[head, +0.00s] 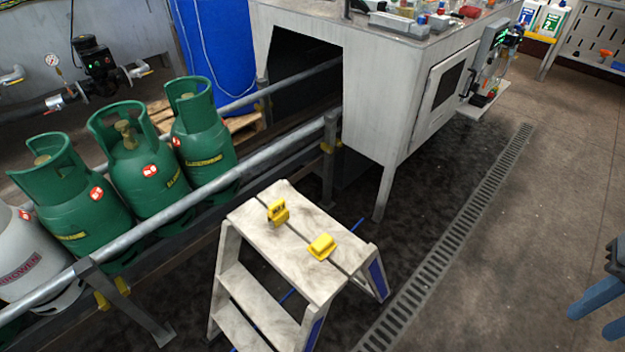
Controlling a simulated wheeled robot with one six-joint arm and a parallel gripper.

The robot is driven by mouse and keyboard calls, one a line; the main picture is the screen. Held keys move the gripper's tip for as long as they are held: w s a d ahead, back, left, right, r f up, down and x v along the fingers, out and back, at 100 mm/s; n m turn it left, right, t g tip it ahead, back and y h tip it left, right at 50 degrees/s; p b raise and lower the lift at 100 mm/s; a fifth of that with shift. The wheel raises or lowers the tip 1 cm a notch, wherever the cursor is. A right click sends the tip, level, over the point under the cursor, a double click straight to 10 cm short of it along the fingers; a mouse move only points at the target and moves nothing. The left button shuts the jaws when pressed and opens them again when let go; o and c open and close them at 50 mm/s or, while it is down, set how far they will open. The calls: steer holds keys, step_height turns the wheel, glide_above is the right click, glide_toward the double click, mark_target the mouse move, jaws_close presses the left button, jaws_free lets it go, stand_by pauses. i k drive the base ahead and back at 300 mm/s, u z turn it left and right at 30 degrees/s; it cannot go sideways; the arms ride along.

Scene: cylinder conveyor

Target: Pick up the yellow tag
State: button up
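Two small yellow tags are on the top step of a grey step stool (300,273). One yellow tag (278,212) is at the back left and looks upright, with a notch or opening in it. The other yellow tag (321,246) is to its front right and looks like a low block. My gripper (590,322) is at the far right edge, partly cut off by the frame. Its two blue fingers are apart with nothing seen between them. It is well to the right of the stool and both tags.
Green gas cylinders (140,165) and a white one (30,255) stand behind a metal rail (210,197) at left. A grey cabinet (385,90) with cluttered top is behind the stool. A floor drain grate (465,225) runs right of the stool; floor there is clear.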

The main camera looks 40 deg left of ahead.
mark_target(279, 212)
steer(key=i, duration=0.9)
steer(key=u, duration=2.85)
